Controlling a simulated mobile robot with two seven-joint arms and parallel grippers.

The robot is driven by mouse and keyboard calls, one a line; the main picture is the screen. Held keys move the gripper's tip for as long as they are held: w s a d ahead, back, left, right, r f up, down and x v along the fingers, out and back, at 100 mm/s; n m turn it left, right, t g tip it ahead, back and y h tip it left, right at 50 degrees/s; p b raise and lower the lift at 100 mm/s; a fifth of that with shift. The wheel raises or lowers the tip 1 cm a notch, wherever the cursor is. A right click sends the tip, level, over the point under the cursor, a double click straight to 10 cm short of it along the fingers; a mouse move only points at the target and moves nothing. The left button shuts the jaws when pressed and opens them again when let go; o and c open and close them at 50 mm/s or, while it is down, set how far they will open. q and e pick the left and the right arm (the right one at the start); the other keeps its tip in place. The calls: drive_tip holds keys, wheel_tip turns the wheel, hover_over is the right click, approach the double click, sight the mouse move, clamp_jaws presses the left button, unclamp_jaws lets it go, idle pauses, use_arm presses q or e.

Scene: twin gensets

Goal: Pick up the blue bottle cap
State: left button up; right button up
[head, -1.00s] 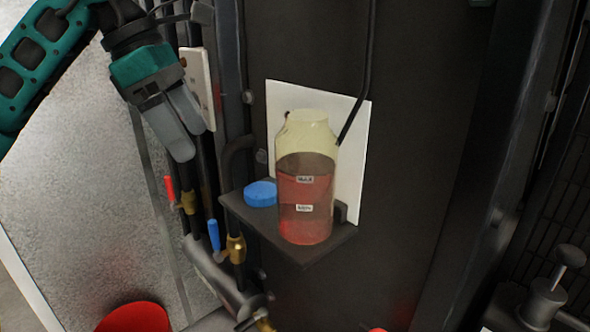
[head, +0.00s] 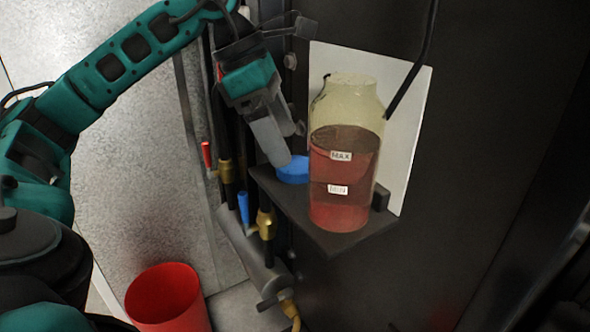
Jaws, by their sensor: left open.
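The blue bottle cap (head: 294,171) lies on a small dark shelf (head: 325,238), left of a clear bottle (head: 345,160) of red liquid marked MAX and MIN. The bottle is upright and has no cap on its mouth. My left gripper (head: 283,156) is open, its grey fingers pointing down at the cap's left and upper edge. The fingers overlap the cap's edge in the picture; I cannot tell whether they touch it. My right gripper is not in view.
A white panel (head: 408,120) stands behind the bottle. Pipes with a red-handled valve (head: 206,155) and a blue-handled valve (head: 244,208) run left of and below the shelf. A red bucket (head: 165,300) stands on the floor at lower left.

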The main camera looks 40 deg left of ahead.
sight(297, 163)
use_arm(q)
drive_tip(key=x, duration=0.4)
drive_tip(key=shift+w+d, duration=0.15)
drive_tip(key=shift+d, duration=0.05)
drive_tip(key=shift+c, duration=0.4)
drive_tip(key=c, duration=1)
